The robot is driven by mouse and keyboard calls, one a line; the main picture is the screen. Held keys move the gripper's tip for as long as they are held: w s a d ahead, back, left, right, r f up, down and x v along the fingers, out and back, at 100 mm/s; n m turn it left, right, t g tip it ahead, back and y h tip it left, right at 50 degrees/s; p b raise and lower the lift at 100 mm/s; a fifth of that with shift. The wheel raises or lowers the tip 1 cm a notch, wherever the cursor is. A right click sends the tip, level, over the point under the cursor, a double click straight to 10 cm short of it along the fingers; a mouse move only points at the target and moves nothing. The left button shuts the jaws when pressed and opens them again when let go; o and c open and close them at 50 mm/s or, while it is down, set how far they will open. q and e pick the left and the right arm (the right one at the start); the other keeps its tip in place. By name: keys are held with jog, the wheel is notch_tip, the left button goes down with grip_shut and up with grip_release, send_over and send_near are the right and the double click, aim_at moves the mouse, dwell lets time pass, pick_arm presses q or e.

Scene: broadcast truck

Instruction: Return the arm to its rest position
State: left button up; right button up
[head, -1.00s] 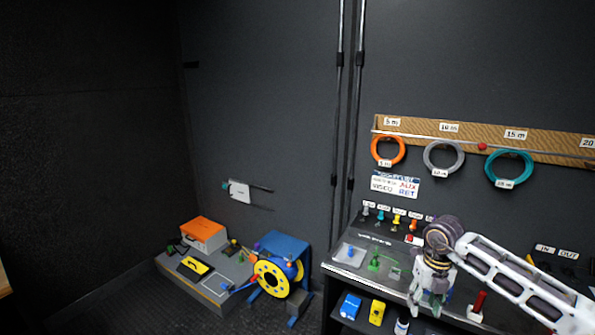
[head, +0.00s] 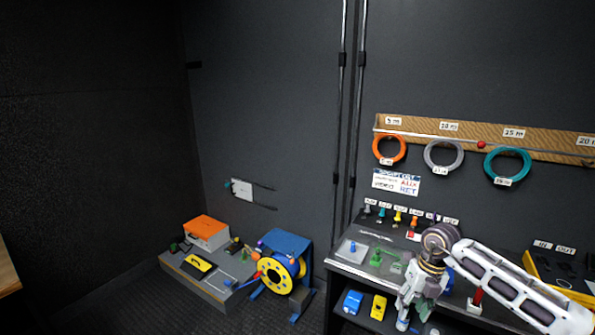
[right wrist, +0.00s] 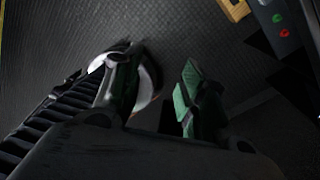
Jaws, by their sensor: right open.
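My right arm (head: 510,285) reaches in from the right side of the head view, in front of the dark workbench. My right gripper (head: 415,310) hangs down at the bench's front edge. In the right wrist view its two fingers (right wrist: 158,95) stand apart with nothing between them, above dark floor. My left gripper does not show in the head view.
The workbench (head: 345,268) carries colored connectors, with blue and yellow boxes on a lower shelf. Coiled cables hang from a wooden rail (head: 470,134). A yellow cable reel (head: 280,276) and a low grey platform (head: 212,289) stand left, with bare floor in front.

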jog(key=w+a+f+m+t+y, duration=0.2)
jog(key=a+f+m+y, duration=0.1)
jog(key=a+f+y, duration=0.35)
jog(key=w+a+f+m+t+y, duration=0.1)
jog(key=w+a+f+m+y, duration=0.2)
jog(key=a+f+y, duration=0.35)
jog(key=s+d+f+m+t+h, duration=0.1)
jog(key=d+f+m+t+h, duration=0.3)
jog(key=f+m, duration=0.45)
jog(key=s+d+f+m+t+h, duration=0.1)
jog(key=f+m+t+h, duration=0.35)
jog(key=f, duration=0.65)
jog(key=s+d+f+m+g+h, duration=0.25)
jog(key=s+f+m, duration=0.25)
jog(key=s+f, duration=0.5)
jog(key=s+d+f+m+g+h, duration=0.1)
jog(key=s+d+f+m+h, duration=0.2)
jog(key=s+f, duration=0.75)
jog(key=s+f+m+g, duration=0.2)
jog(key=s+f, duration=0.1)
jog(key=s, duration=0.7)
jog(key=s+a+f+m+g, duration=0.1)
jog(key=s+f, duration=0.3)
jog(key=s, duration=0.6)
jog(key=s+a+f+m+g, duration=0.1)
jog(key=s+f+m+g, duration=0.1)
jog(key=s, duration=0.9)
jog(key=shift+a+f+m+g+h, duration=0.2)
jog(key=shift+f+m+g+h, duration=0.15)
jog(key=shift+f+g, duration=0.6)
